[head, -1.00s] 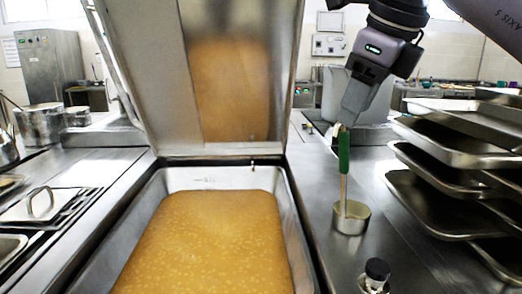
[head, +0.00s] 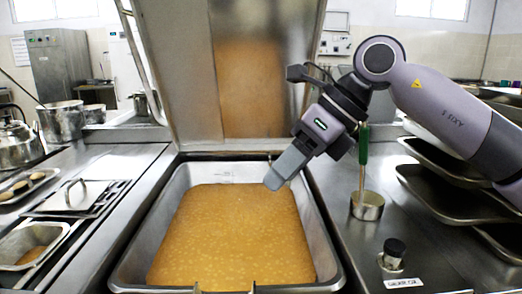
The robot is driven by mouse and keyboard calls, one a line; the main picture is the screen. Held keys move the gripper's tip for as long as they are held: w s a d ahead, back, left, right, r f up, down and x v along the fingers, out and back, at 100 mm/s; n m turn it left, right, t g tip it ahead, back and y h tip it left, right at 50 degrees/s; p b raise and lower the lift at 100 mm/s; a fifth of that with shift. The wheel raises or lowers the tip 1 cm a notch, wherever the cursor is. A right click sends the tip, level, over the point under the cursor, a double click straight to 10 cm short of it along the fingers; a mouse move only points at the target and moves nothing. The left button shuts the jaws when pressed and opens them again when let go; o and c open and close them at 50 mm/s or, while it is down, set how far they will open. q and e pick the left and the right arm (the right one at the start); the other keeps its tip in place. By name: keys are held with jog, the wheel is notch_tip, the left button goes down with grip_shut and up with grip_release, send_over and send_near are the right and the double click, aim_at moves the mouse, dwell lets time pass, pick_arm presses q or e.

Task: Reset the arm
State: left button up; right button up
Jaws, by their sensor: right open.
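My right gripper (head: 275,181) reaches in from the right and points down and left. Its fingertips are above the right rear part of the pan of orange-brown soup (head: 230,235), and nothing shows between them. It is open, though from this side the fingers overlap in the picture. The green-handled ladle (head: 363,146) stands upright on the right counter, its small metal cup (head: 367,206) at the bottom. The ladle is apart from the fingers, to their right; the arm passes close to its top in the picture. My left gripper is not in view.
The pan's large metal lid (head: 190,70) stands raised behind the soup. Stacked dark trays (head: 440,190) lie at the right under my arm. A black knob (head: 394,247) is on the right counter. A flat lid with a handle (head: 76,195) and pots are at the left.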

jog(key=s+a+f+m+g+y+p, duration=0.2)
jog(key=s+a+f+g+y, duration=0.25)
jog(key=a+y, duration=0.35)
jog(key=w+d+f+m+t+h+p, duration=0.15)
jog(key=d+f+m+t, duration=0.45)
jog(key=m, duration=0.6)
jog(key=d+f+m+t+h+p, duration=0.1)
jog(key=d+f+m+t+h, duration=0.25)
jog(key=f+m+t, duration=0.6)
jog(key=d+f+m+t+h+p, duration=0.1)
jog(key=d+f+m+t, duration=0.35)
jog(key=m, duration=0.95)
jog(key=s+d+f+m+g+h, duration=0.3)
jog(key=s+d+f+m, duration=0.1)
jog(key=s+f, duration=0.4)
jog(key=s+d+f+m+g+h+p, duration=0.1)
jog(key=s+d+f+m+g+h, duration=0.2)
jog(key=s+d+f, duration=0.3)
jog(key=s+f+m+h, duration=0.1)
jog(key=s+f, duration=0.1)
jog(key=s, duration=0.1)
jog(key=shift+d+f, duration=0.2)
jog(key=shift+f, duration=0.2)
